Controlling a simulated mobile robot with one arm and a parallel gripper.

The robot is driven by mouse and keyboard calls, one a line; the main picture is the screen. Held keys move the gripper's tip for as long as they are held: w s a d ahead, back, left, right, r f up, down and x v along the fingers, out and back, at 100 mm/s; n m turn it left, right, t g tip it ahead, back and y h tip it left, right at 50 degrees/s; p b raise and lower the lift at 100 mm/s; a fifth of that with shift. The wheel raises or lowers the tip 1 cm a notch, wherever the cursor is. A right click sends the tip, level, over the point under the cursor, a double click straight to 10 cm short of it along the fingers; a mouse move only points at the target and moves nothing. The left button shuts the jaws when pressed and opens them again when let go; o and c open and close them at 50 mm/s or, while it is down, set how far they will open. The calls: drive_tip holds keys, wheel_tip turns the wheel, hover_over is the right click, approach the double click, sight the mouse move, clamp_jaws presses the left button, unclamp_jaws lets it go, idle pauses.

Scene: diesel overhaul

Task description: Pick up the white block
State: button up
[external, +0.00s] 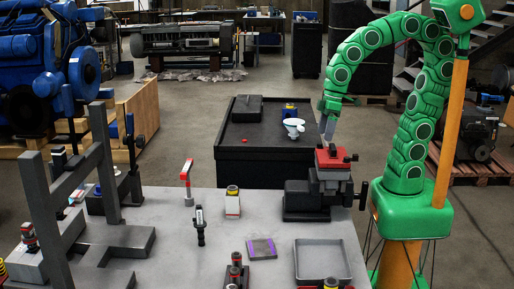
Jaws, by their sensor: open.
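A small white block (232,207) stands upright on the grey workbench (170,222), near its back edge, with a black and yellow piece at its top. My gripper (328,133) hangs down from the green arm, to the right of the white block and higher in the picture, just above the red-topped vise. Its fingers are small and seen from the side. It is open, and I see nothing held in it.
A grey and red vise (325,182) stands at the bench's back right. A dark metal frame (101,164) rises at left. A black cabinet (262,169) stands behind.

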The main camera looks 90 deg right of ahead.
drive_tip(key=w+a+r+t+y, duration=0.1)
drive_tip(key=w+a+r+t, duration=0.1)
drive_tip(key=w+a, duration=0.6)
drive_tip(key=m+t+h, duration=0.1)
drive_tip(key=t+h, duration=0.1)
drive_tip(key=t, duration=0.3)
approach(237, 191)
drive_tip(key=x, duration=0.5)
drive_tip(key=shift+w+d+f, duration=0.1)
drive_tip(key=shift+w+d, duration=0.15)
drive_tip(key=shift+w+f+h, duration=0.3)
drive_tip(key=shift+w+f, duration=0.4)
drive_tip(key=shift+f, duration=0.2)
drive_tip(key=shift+a+x, duration=0.2)
drive_tip(key=shift+x, duration=2.15)
drive_tip(key=shift+w+f, duration=0.5)
drive_tip(key=shift+w, duration=0.05)
drive_tip(key=c, duration=1.4)
drive_tip(key=shift+r, duration=0.15)
